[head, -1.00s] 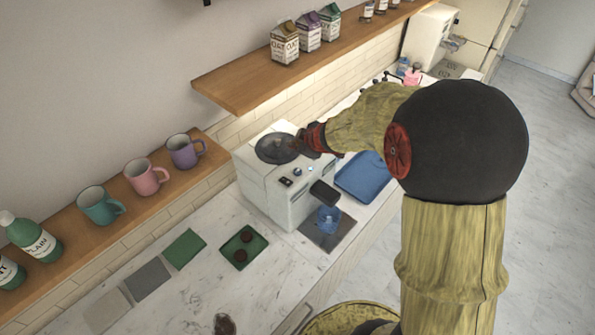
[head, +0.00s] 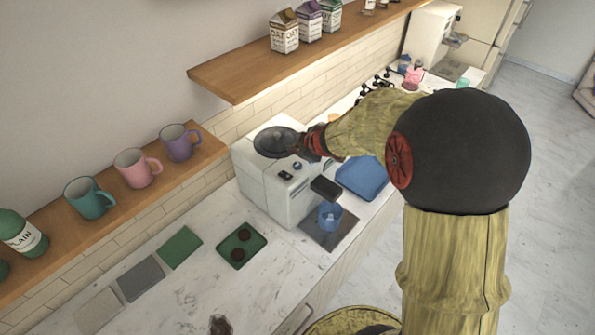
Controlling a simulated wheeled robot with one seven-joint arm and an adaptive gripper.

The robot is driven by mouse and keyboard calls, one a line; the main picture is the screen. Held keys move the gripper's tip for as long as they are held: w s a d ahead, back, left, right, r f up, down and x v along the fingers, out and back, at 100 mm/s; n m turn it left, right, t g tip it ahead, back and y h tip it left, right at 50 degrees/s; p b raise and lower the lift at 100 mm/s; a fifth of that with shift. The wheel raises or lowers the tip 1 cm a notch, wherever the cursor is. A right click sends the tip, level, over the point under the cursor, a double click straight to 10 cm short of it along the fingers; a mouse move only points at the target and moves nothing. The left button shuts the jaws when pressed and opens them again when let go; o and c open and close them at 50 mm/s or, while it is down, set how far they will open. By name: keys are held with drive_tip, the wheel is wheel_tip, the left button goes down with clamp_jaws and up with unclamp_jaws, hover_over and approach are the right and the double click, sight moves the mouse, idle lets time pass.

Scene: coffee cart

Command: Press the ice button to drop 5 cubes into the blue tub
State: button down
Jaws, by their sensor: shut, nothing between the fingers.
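The white ice machine (head: 258,188) stands on the counter with a round dark lid (head: 277,142) on top. A small bluish round button (head: 297,165) and a dark switch (head: 285,175) sit on its top front edge. The blue tub (head: 330,217) stands below the machine's black spout (head: 326,188); whether it holds cubes is too small to tell. My gripper (head: 298,149) is shut and empty over the machine's top, beside the lid and just behind the bluish button. My own arm partly hides its fingertips, so contact cannot be told.
The blue tub stands on a dark mat (head: 343,232). A blue tray (head: 361,178) lies right of the machine, under my arm. A green tray (head: 241,246) with dark round items lies in front left. A wooden shelf (head: 235,84) overhangs behind.

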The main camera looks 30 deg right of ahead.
sight(296, 166)
drive_tip(key=shift+f+b, duration=1.25)
drive_tip(key=shift+f, duration=0.65)
drive_tip(key=shift+f, duration=0.35)
drive_tip(key=shift+f+b, duration=0.55)
drive_tip(key=shift+f, duration=0.05)
idle(0.6)
drive_tip(key=shift+r, duration=0.15)
drive_tip(key=shift+r+p, duration=0.85)
drive_tip(key=shift+p, duration=0.25)
wheel_tip(296, 166, up, 5)
drive_tip(key=p, duration=0.5)
drive_tip(key=shift+r+p, duration=0.1)
drive_tip(key=shift+p, duration=0.2)
